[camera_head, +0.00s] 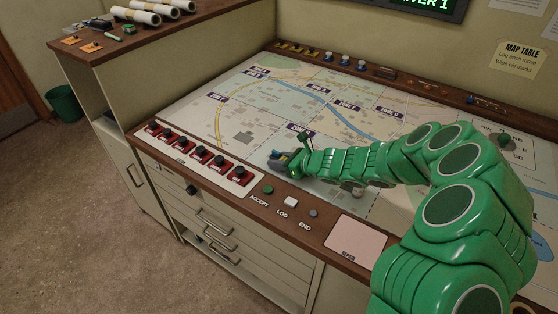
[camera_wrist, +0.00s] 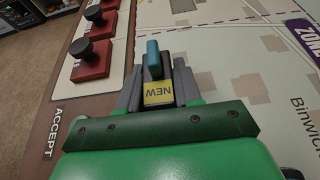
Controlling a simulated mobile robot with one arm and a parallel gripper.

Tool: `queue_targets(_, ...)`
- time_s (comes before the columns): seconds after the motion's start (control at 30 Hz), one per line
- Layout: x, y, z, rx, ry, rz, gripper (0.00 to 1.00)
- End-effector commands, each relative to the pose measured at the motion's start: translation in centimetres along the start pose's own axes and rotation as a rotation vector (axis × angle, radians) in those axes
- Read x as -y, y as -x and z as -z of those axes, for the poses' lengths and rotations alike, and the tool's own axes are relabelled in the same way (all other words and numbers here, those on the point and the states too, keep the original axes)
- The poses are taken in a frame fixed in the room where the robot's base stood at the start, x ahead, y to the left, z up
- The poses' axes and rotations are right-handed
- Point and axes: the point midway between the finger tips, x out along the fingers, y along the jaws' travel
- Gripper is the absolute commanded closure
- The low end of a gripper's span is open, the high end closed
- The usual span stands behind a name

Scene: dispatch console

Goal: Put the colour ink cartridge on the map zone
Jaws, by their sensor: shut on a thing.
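The colour ink cartridge, a small piece with a teal-blue end (camera_wrist: 153,58) and a yellow label reading "NEW", sits between the grey fingers of my gripper (camera_wrist: 156,84) in the wrist view. In the head view my gripper (camera_head: 278,159) is at the map table's front edge, just behind the rightmost red lever block. The cartridge is small there and partly hidden by the fingers. I cannot tell whether it touches the surface. The map (camera_head: 235,95) is pale, with several purple zone labels and a blue river, and spreads beyond my gripper. My arm covers part of its right side.
Several red blocks with black knobs (camera_head: 220,160) line the wooden front edge. ACCEPT (camera_head: 268,190), LOG (camera_head: 290,202) and END (camera_head: 313,213) buttons and a pink pad (camera_head: 355,242) lie to the right. Rolled papers (camera_head: 135,16) lie on the left shelf. The map's middle is clear.

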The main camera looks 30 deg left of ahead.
Motion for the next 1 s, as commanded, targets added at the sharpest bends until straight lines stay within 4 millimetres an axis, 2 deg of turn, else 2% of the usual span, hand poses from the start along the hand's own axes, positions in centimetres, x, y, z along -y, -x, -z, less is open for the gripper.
queue_targets(0.33,0.0,-0.1,0.3,0.0,0.0,0.0,0.97)
queue_targets(0.37,0.0,-0.1,0.3,0.0,0.0,0.0,0.63)
queue_targets(0.5,0.0,-0.1,0.2,0.0,0.0,0.0,0.42)
queue_targets(0.87,0.0,0.0,0.0,0.0,0.001,0.001,0.41)
queue_targets(1.0,0.2,0.9,-0.1,0.001,-0.001,0.003,0.41)
